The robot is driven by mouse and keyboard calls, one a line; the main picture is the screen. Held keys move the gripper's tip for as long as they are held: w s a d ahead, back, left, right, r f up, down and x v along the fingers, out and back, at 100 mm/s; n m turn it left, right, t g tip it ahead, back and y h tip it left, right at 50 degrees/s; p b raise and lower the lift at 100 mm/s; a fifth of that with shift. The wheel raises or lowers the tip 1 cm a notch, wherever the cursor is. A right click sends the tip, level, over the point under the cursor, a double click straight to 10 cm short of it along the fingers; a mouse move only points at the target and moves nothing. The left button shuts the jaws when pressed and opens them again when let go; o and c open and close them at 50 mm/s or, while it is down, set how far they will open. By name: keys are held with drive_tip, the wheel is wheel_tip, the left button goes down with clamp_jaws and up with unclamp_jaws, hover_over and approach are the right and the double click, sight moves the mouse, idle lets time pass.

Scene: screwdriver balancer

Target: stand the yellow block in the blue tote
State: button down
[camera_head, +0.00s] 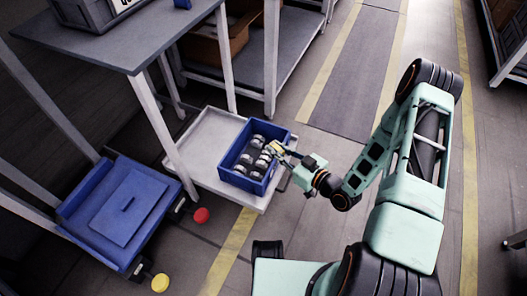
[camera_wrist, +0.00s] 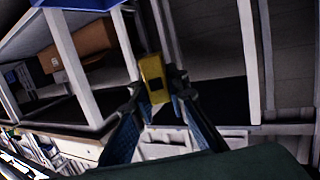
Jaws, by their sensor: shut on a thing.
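The yellow block (camera_wrist: 153,76) is between the two fingertips of my gripper (camera_wrist: 158,93) in the wrist view, with its long side roughly upright in that picture. In the head view my gripper (camera_head: 284,153) is at the right side of the blue tote (camera_head: 238,182), near its rim. The block shows there only as a small yellow patch (camera_head: 276,148); I cannot tell its height above the tote's floor. The tote holds several dark cylinders with pale ends (camera_head: 257,158), mostly in its middle and right part. The fingers are shut on the block.
The tote stands on a pale low platform (camera_head: 198,147). A grey table (camera_head: 135,38) with white legs is at the upper left. A blue cart (camera_head: 125,205) is at the lower left, with a red round object (camera_head: 201,215) and a yellow one (camera_head: 160,283) near it.

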drive_tip(key=w+a+f+b, duration=0.3)
drive_tip(key=w+f+b, duration=0.2)
drive_tip(key=w+f, duration=0.6)
drive_tip(key=shift+f+b, duration=0.4)
drive_tip(key=shift+a+f, duration=0.1)
drive_tip(key=shift+f, duration=0.1)
drive_tip(key=shift+s+f, duration=0.1)
drive_tip(key=shift+f, duration=0.3)
drive_tip(key=c, duration=1.9)
unclamp_jaws()
drive_tip(key=shift+r, duration=0.15)
